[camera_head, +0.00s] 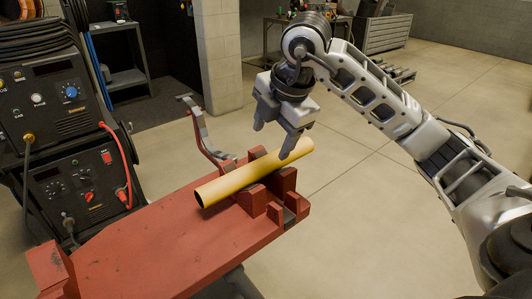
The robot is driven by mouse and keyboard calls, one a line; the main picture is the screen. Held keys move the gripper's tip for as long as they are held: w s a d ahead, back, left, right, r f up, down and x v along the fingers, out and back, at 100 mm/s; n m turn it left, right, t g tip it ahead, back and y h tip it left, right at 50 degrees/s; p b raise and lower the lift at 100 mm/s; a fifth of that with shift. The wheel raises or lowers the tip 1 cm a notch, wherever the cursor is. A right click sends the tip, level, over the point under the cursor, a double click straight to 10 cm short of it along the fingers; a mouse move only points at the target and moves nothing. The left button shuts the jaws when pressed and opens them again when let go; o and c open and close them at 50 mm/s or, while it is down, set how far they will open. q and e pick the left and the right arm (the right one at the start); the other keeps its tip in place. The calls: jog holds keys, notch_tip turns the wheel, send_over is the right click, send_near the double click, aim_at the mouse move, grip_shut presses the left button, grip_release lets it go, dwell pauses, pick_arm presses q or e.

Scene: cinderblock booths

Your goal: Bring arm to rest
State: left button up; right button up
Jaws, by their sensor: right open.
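My right arm comes in from the right. Its gripper (272,142) is open, with its fingers pointing down. In the picture it overlaps the far end of a yellow pipe (240,180); I see nothing between its fingers, and I cannot tell whether a fingertip touches the pipe. The pipe lies in red blocks (285,180) on a red workbench (170,235). My left gripper is not in view.
A metal clamp arm (200,135) stands raised behind the pipe on the bench. A black welding machine (65,130) with cables stands at the left. A cinderblock pillar (219,60) rises behind. The concrete floor (350,220) right of the bench is clear.

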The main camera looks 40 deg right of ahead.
jog(key=v, duration=0.6)
jog(key=shift+r+p, duration=0.3)
jog(key=shift+s, duration=0.1)
